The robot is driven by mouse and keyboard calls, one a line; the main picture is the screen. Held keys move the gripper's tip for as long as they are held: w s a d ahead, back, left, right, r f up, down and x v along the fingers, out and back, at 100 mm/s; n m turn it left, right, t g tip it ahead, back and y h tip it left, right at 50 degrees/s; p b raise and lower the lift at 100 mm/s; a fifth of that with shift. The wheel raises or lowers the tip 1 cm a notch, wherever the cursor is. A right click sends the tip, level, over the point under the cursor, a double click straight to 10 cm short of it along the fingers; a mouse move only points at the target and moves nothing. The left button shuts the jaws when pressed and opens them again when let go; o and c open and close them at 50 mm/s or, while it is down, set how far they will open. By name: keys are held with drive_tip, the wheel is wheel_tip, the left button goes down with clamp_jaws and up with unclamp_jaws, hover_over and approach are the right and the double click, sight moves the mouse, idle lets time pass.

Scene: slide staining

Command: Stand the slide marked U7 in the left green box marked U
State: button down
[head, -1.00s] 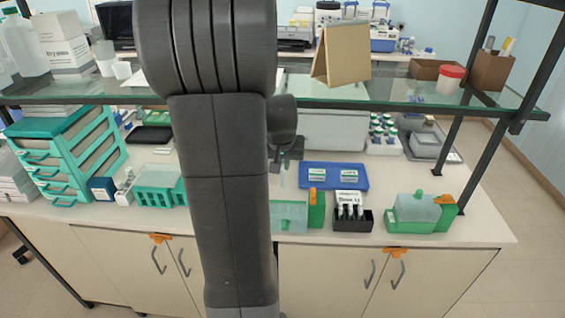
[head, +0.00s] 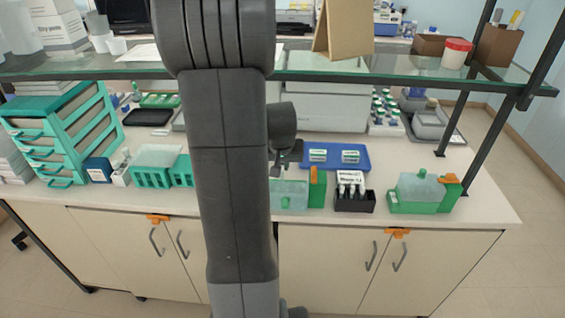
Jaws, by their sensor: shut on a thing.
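My gripper (head: 283,165) shows small and dark just right of my arm, shut, pointing down above the left green box (head: 290,197). The thin slide in it cannot be made out against the box, and its marking cannot be read. That box has a pale translucent front and an orange piece at its right end; my arm hides its left part. A second green box (head: 423,193) with a pale lid and an orange piece stands farther right. The letters on the boxes are too small to read.
A blue tray (head: 338,147) with two white-labelled pieces lies behind the boxes. A black rack (head: 354,203) with white-topped items stands between the green boxes. A glass shelf (head: 400,77) crosses above the counter. Teal racks (head: 152,176) and a drawer unit stand at left.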

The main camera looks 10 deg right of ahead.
sight(282, 174)
drive_tip(key=shift+f+b, duration=2.1)
drive_tip(key=shift+f, duration=0.4)
drive_tip(key=c, duration=1.5)
unclamp_jaws()
drive_tip(key=shift+o, duration=0.2)
drive_tip(key=v, duration=1.4)
drive_tip(key=x, duration=1.4)
drive_tip(key=shift+r, duration=0.1)
drive_tip(key=shift+r+p, duration=0.4)
drive_tip(key=shift+p, duration=0.05)
